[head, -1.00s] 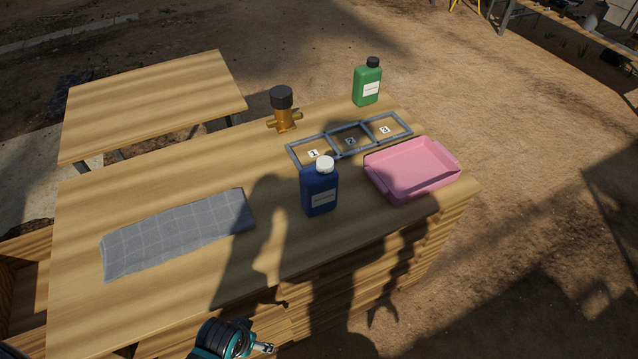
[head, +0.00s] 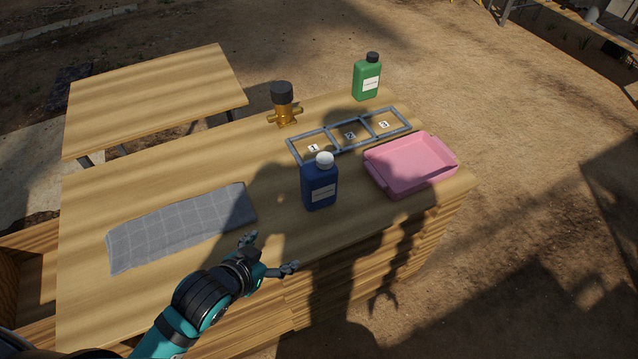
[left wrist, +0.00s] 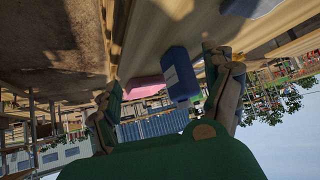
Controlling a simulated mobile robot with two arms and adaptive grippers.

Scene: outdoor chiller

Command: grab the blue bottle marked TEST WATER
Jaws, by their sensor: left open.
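The blue bottle (head: 319,187) with a white cap and a white label stands upright on the wooden table, left of the pink tray. Its label text is too small to read. My left gripper (head: 272,253) is open and empty at the table's front edge, to the lower left of the bottle and apart from it. In the left wrist view the bottle (left wrist: 181,77) shows beyond and between the two open fingers. My right gripper is not in view.
A pink tray (head: 388,189) is right of the bottle. Behind are a grey frame (head: 331,139) numbered 1 to 3, a brass valve (head: 284,115) and a green bottle (head: 366,80). A grey cloth (head: 180,226) lies left. The table between gripper and bottle is clear.

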